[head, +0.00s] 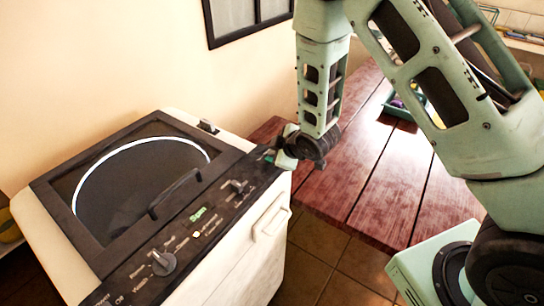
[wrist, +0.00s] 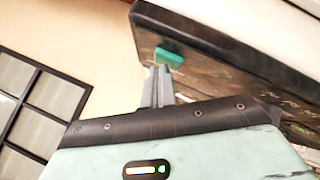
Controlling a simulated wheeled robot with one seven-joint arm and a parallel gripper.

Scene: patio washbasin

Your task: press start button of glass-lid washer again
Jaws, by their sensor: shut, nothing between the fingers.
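The glass-lid washer (head: 35,215) stands at the left in the head view, its dark glass lid (head: 130,180) down. Its black control panel (head: 215,225) runs along the front edge. A green button (wrist: 168,56) sits near the panel's end in the wrist view; in the head view a bit of green (head: 269,156) shows there beside my gripper (head: 281,158). In the wrist view my gripper (wrist: 158,72) is shut and empty, its fingertips just below the button. I cannot tell whether they touch it.
The panel also carries a dial (head: 163,262), a smaller knob (head: 238,187) and a lit green display (head: 198,214). A red-brown wooden table (head: 375,190) stands right of the washer, with a green tray (head: 392,108) on it. Tiled floor (head: 335,270) lies in front.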

